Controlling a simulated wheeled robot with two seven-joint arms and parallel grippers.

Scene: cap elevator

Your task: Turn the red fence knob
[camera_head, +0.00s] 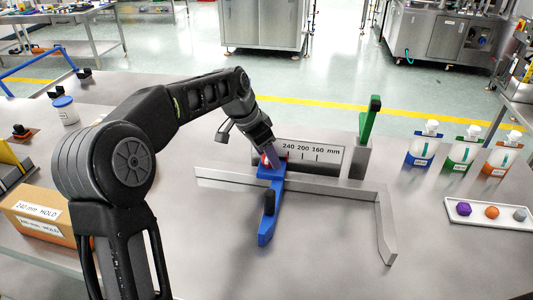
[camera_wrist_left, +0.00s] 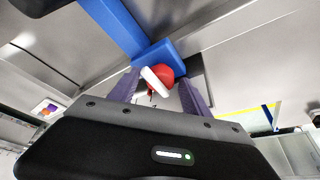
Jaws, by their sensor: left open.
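The red knob (camera_head: 264,160) sits on the blue fence (camera_head: 268,228), which crosses the grey metal rail. In the left wrist view the red knob (camera_wrist_left: 165,75) has a white bar across it and stands against the blue fence part (camera_wrist_left: 160,54). My left gripper (camera_head: 269,158) is at the knob, mostly covering it in the head view. In the left wrist view its two purple fingers (camera_wrist_left: 160,85) are open, one on each side of the knob. I cannot tell whether they touch it. My right gripper is not in view.
A scale plate (camera_head: 303,151) marked 240, 200 and 160 mm stands behind the rail (camera_head: 335,187). A green lever (camera_head: 370,120) rises to its right. Pouches (camera_head: 463,152) and a white tray (camera_head: 475,220) are at the right. A cardboard box (camera_head: 38,215) is at the left.

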